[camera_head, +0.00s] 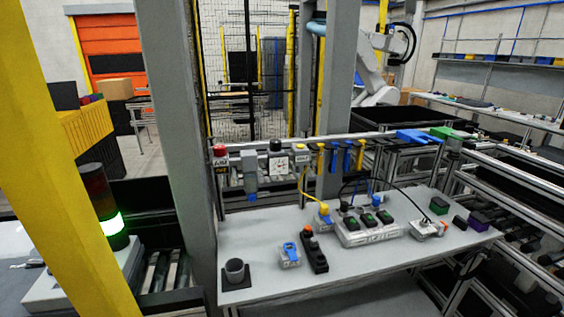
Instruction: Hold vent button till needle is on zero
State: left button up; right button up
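Neither of my grippers is in view. No needle or vent button can be told for certain at this size. A white panel with a small dark marking (279,166) hangs on the rail behind the table, with a dark knob above it. A red-topped unit (220,153) hangs at the rail's left end. A black box with an orange button (312,253) stands on the grey table (264,287), right of a blue-and-white device (290,254). A grey block with several green-topped black parts (368,232) sits at the table's middle.
A dark cup on a square base (235,272) stands at the table's left front. A yellow-topped blue unit (323,215) has a yellow hose. A yellow post (62,150) and grey column (176,110) stand at left. A lit stack light (105,205) is nearby. The table's front middle is clear.

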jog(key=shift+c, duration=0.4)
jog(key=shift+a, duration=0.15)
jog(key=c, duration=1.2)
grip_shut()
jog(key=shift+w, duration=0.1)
